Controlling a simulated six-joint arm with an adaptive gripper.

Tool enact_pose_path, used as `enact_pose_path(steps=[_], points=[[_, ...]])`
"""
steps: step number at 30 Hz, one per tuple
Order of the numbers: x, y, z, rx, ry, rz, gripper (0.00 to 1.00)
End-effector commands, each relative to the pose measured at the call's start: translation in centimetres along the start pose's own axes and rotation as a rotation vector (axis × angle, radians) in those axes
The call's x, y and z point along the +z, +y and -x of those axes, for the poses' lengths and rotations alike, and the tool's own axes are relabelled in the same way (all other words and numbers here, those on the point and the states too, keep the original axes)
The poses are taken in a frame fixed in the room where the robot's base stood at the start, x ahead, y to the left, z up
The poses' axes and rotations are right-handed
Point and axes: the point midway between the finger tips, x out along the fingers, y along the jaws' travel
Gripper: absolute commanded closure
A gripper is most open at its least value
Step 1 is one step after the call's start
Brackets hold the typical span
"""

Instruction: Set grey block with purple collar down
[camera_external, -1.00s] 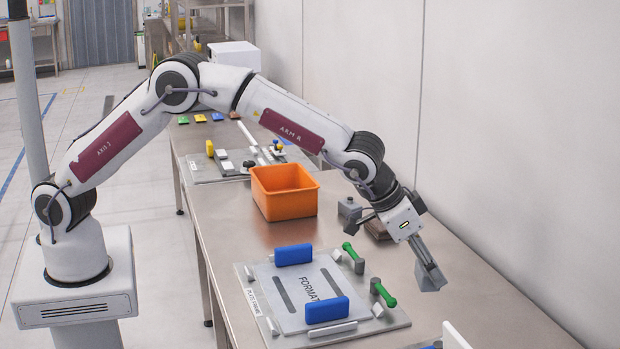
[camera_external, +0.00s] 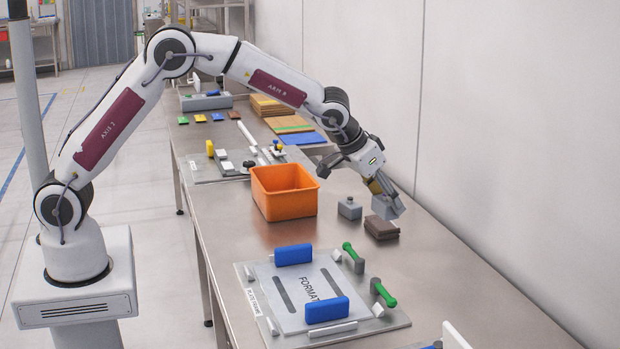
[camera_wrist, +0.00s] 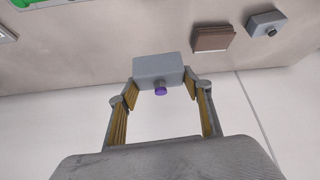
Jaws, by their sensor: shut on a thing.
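The grey block with a purple collar (camera_wrist: 158,70) is held between the two fingers of my gripper (camera_wrist: 160,88) in the wrist view. Its purple collar faces the camera. In the external view the grey block (camera_external: 388,208) hangs tilted at the end of my gripper (camera_external: 381,194), close to the brown blocks and toward the wall. My gripper is shut on it. It looks to be above the table, but the exact gap beneath it cannot be told.
A brown stack (camera_external: 381,229) and another grey block (camera_external: 349,209) stand close by on the steel table (camera_external: 240,258). An orange bin (camera_external: 285,205) is to their left. A plate frame with blue handles (camera_external: 318,284) lies in front. Bare table lies to the right along the wall.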

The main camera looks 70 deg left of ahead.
Motion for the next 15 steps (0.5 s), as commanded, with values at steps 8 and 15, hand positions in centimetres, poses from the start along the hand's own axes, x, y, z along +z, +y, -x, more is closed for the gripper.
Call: enact_pose_path(steps=[8,15], points=[[1.4,-9.6,0.8,-0.104,0.001,0.163,0.78],[3.7,-16.0,1.6,-0.195,0.002,0.307,0.78]])
